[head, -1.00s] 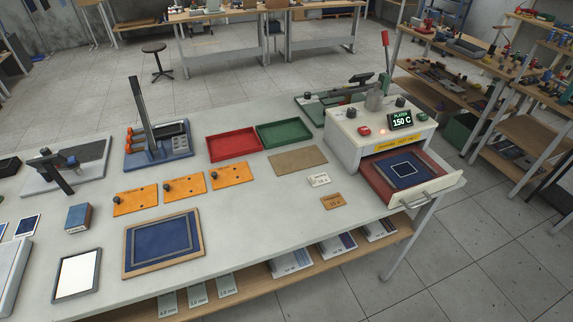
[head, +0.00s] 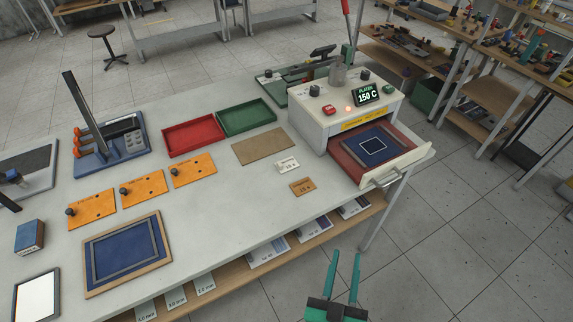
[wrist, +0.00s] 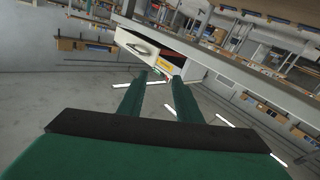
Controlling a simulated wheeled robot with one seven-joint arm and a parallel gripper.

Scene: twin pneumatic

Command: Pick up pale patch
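The open drawer (head: 412,160) of the heated press (head: 345,120) holds a dark blue sheet on a red bed. On the sheet lies a small square patch (head: 374,146) with a pale outline and a dark blue middle. I cannot tell surely whether this is the pale patch. My gripper (head: 345,256) is open and empty, in front of the table's edge, below and left of the drawer in the head view. In the wrist view its two green fingers (wrist: 158,80) are apart, with the press and drawer (wrist: 145,45) beyond them.
On the table are a wooden-framed blue panel (head: 88,280), orange plates (head: 143,188), a red tray (head: 193,149), a green tray (head: 247,130) and a tan mat (head: 264,146). A white-faced panel (head: 36,296) lies front left. A shelf (head: 228,282) is under the table.

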